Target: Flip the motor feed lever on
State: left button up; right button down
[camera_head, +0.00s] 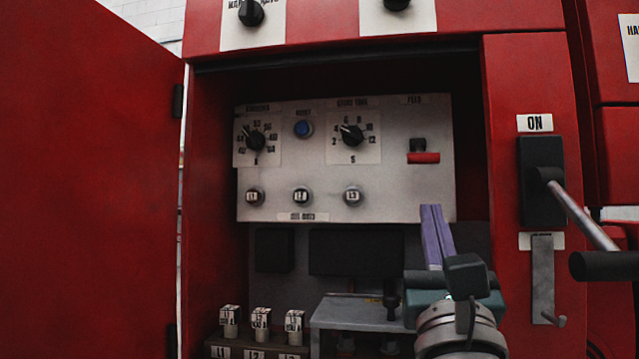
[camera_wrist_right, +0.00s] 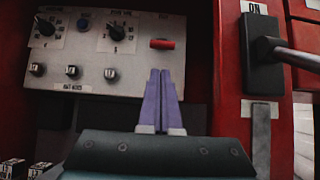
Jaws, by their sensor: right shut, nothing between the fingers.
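The feed lever (camera_head: 423,157) is a small red handle on a black switch, at the right side of the pale panel (camera_head: 300,215) inside the open red cabinet. It sits low on its black switch, under a small label that seems to read FEED. It also shows in the right wrist view (camera_wrist_right: 162,44), just above the fingertips. My right gripper (camera_head: 431,208) has purple fingers that are shut and empty. They point up at the panel, below the lever and apart from it in the picture. The wrist view shows the same fingers (camera_wrist_right: 160,72) side by side. My left gripper is not in view.
A large handle (camera_head: 583,213) under an ON label juts out from the cabinet's right front. The open red door (camera_head: 80,190) stands at the left. Knobs and a blue button (camera_head: 303,129) share the panel. Terminal blocks (camera_head: 262,320) sit low inside.

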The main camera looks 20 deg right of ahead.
aim_at(422, 155)
jog(key=b+x, duration=0.1)
jog(key=x, duration=0.9)
jog(key=shift+d+r, duration=0.1)
